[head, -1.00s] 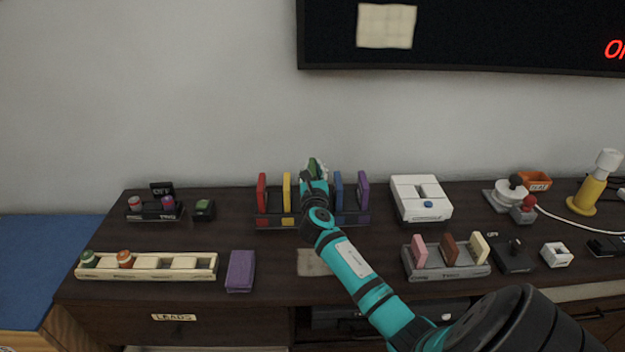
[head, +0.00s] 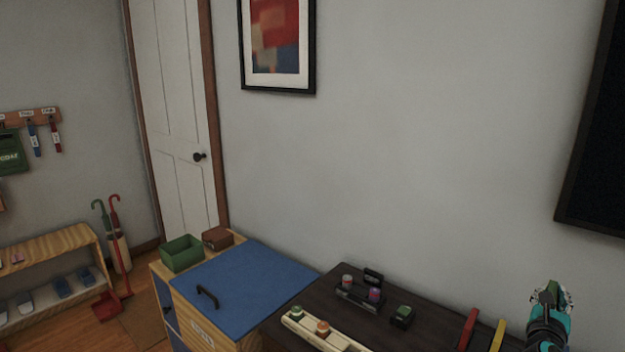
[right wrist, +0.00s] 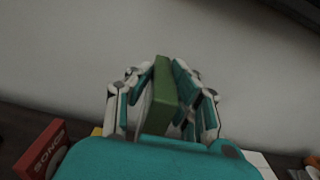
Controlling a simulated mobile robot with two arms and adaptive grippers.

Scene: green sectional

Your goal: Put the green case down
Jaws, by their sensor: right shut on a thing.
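My right gripper (head: 549,297) is at the lower right of the head view, beside the rack's upright red case (head: 467,328) and yellow case (head: 498,335). In the right wrist view its fingers (right wrist: 163,95) are shut on the green case (right wrist: 163,96), which stands upright between them with a pale side showing. In the head view only a bit of green shows between the fingers. Whether the green case's lower end touches the rack is hidden. The red case also shows in the right wrist view (right wrist: 42,148). My left gripper is not in view.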

